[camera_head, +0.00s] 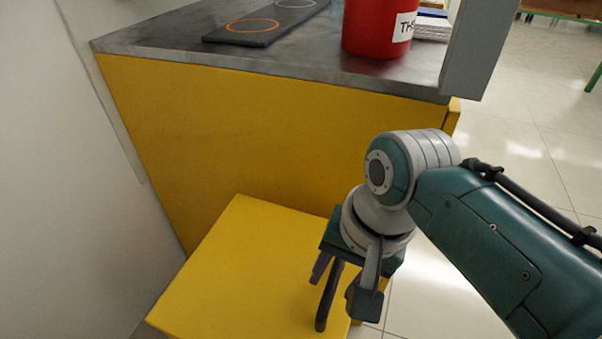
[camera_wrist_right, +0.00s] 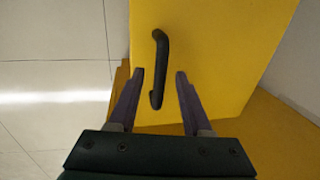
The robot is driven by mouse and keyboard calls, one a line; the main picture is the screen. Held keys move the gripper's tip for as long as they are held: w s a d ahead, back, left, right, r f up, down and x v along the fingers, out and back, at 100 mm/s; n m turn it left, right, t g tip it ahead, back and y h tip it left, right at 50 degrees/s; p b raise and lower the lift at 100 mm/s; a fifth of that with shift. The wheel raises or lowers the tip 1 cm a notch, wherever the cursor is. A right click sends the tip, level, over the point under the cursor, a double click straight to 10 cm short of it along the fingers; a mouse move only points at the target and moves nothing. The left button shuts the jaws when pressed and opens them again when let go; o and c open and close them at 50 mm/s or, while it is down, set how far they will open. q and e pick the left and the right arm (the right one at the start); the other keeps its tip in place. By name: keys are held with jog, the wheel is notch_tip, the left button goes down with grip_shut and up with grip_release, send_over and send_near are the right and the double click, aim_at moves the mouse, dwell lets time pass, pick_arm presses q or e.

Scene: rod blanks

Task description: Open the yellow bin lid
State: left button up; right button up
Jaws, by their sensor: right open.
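The yellow bin lid (camera_head: 235,270) is a flat panel in front of the yellow counter front, at the bottom of the head view. I see no gap under it. It also shows in the right wrist view (camera_wrist_right: 215,50). A black bar handle (camera_wrist_right: 161,50) stands on the lid and also shows in the head view (camera_head: 327,300). My right gripper (camera_wrist_right: 160,72) is open over the lid. In the right wrist view the handle runs between its two fingers, with space showing on both sides. I cannot tell whether they touch it. My left gripper is out of view.
The yellow counter (camera_head: 220,130) with a grey top (camera_head: 150,40) rises behind the lid. On it are a dark plate (camera_head: 265,25) with rings and a red container (camera_head: 372,28). A white wall (camera_head: 60,180) bounds the left; tiled floor (camera_head: 530,130) is clear at right.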

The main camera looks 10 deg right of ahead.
grip_shut()
dwell(0.3)
dwell(1.1)
